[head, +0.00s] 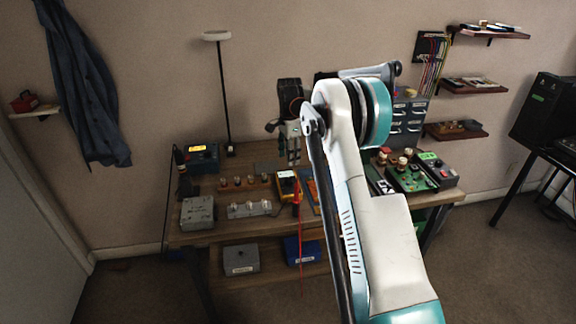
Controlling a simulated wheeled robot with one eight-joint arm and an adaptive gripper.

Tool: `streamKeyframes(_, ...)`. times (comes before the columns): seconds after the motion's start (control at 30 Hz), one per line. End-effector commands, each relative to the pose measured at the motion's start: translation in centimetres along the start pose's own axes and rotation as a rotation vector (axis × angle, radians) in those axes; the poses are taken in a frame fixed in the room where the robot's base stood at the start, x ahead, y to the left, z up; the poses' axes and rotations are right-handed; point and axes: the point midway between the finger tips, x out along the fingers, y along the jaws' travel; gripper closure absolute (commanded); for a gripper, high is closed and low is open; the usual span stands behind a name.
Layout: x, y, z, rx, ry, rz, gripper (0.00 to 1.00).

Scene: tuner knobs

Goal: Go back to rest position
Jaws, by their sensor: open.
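My arm rises from the bottom right of the head view and bends at the top. My gripper (289,156) hangs from it, dark and pointing down, above the middle of the workbench (222,232). It is small and partly dim against the wall, and it looks open, with nothing seen held in it. Tuner boxes with knobs, one a green panel (408,176) and one a dark box with a green display (438,168), stand on the bench's right side, apart from the gripper. My arm hides part of the bench.
A yellow meter (287,186) with red leads lies below the gripper. A thin lamp (224,95) stands at the back. Grey boxes (197,212) sit front left. Wall shelves (474,86) are at the right, and a coat (85,90) hangs at the left. Floor in front is clear.

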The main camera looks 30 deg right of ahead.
Motion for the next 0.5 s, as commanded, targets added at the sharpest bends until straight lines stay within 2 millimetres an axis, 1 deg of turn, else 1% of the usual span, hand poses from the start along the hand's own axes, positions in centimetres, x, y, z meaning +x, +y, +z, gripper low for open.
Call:
streamKeyframes(0.03,-0.50,-0.01,0.01,0.000,0.000,0.000,0.54)
streamKeyframes(0.17,-1.14,0.00,0.02,0.000,0.000,0.000,0.54)
streamKeyframes(0.5,-1.23,0.00,0.01,0.000,0.000,0.000,0.54)
